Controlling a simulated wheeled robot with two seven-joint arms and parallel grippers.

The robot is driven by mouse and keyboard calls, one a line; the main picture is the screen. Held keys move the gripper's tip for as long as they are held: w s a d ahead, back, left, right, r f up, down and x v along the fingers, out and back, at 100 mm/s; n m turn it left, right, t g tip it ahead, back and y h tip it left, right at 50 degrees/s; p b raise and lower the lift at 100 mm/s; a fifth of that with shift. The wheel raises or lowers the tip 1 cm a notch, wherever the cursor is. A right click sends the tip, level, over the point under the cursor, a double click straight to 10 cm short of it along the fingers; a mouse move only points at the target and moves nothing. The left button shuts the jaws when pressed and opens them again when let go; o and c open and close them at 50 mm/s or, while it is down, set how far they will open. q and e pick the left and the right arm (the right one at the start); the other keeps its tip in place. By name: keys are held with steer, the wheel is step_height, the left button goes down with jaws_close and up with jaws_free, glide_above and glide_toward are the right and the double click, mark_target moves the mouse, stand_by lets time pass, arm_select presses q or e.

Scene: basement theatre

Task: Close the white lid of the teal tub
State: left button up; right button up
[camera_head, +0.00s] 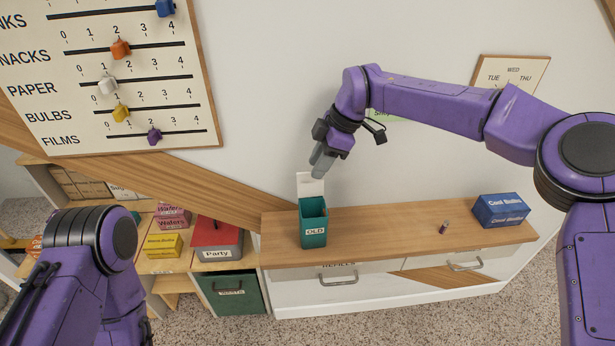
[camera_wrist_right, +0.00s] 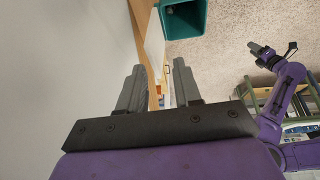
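The teal tub (camera_head: 313,232), labelled "OLD", stands upright on the wooden counter top. Its white lid (camera_head: 310,186) stands up open at the tub's back edge, and the tub's mouth is uncovered. My right gripper (camera_head: 319,166) points down just above the lid's top edge. In the right wrist view my right gripper (camera_wrist_right: 158,72) has its two fingers apart, with the lid (camera_wrist_right: 155,42) beyond the gap and the tub (camera_wrist_right: 186,20) further off. I cannot tell whether it touches the lid. My left gripper (camera_wrist_right: 261,52) shows small in the right wrist view, its fingers unclear.
On the counter (camera_head: 385,232) are a small dark red item (camera_head: 444,228) and a blue box (camera_head: 501,210) at the right. A "Party" box (camera_head: 217,240) and a yellow box (camera_head: 163,245) sit on the left shelf. The wall rises close behind the tub.

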mark_target(305, 188)
steer(key=x, duration=0.2)
steer(key=p+x, duration=0.1)
steer(key=x, duration=0.2)
steer(key=shift+s+a+f, duration=0.15)
steer(key=shift+s+f, duration=0.15)
steer(key=shift+f, duration=0.05)
steer(key=shift+w+a+f, duration=0.1)
steer(key=shift+w+f, duration=0.05)
steer(key=shift+f, duration=0.2)
steer(key=shift+r, duration=0.1)
steer(key=shift+c, duration=0.6)
jaws_close()
